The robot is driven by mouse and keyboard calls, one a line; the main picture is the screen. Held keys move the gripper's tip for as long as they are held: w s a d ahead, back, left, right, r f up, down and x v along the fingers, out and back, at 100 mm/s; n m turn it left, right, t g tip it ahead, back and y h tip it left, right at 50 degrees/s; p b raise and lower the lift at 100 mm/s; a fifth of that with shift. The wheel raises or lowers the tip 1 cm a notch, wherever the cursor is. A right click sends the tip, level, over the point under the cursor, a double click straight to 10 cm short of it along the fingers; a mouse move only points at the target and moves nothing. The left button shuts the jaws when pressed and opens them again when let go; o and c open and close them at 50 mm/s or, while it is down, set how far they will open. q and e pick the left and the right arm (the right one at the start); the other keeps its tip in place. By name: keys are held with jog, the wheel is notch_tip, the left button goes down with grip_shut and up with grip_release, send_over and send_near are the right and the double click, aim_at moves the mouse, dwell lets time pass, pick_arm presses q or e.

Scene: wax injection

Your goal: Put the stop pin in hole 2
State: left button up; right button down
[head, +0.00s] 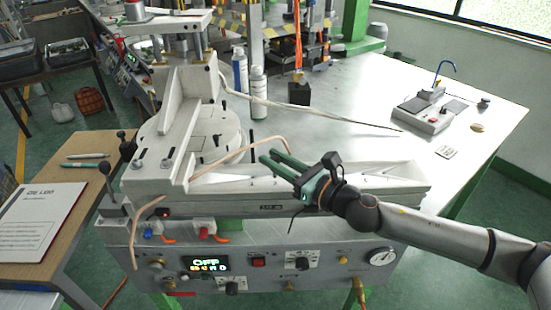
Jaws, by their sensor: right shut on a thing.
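My right gripper (267,157) has green fingers and reaches in from the right over the front part of the wax injection machine (330,204). It is shut, with its fingertips pointing left, towards the round platen (222,135). The stop pin in its grip is mostly hidden by the fingers. A thin dark upright piece (252,146) shows just beyond the fingertips; I cannot tell whether it is part of the pin. Small dark spots mark the pale machine top, but I cannot tell which is hole 2. My left gripper is not in view.
A copper-coloured hose (140,222) arcs over the machine, passing close to the right gripper. White bottles (258,92) and a black block (299,93) stand behind. A grey device (424,115) with a blue hook stands at the right. The white table (350,105) is largely clear between them.

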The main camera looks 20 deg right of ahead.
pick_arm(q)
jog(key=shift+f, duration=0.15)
pick_arm(e)
jog(key=shift+f, duration=0.15)
jog(key=c, duration=0.6)
grip_release()
jog(key=shift+c, duration=0.2)
jog(key=shift+s+d+f, duration=0.1)
jog(key=shift+s+d, duration=0.25)
jog(key=shift+s, duration=0.1)
pick_arm(q)
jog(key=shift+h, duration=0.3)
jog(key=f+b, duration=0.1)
jog(key=b, duration=0.1)
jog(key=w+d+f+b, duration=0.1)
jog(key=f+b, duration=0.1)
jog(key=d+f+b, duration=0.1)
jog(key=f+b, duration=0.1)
jog(key=b, duration=0.1)
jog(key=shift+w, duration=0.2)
pick_arm(e)
jog(key=v, duration=1.1)
jog(key=shift+s, duration=0.2)
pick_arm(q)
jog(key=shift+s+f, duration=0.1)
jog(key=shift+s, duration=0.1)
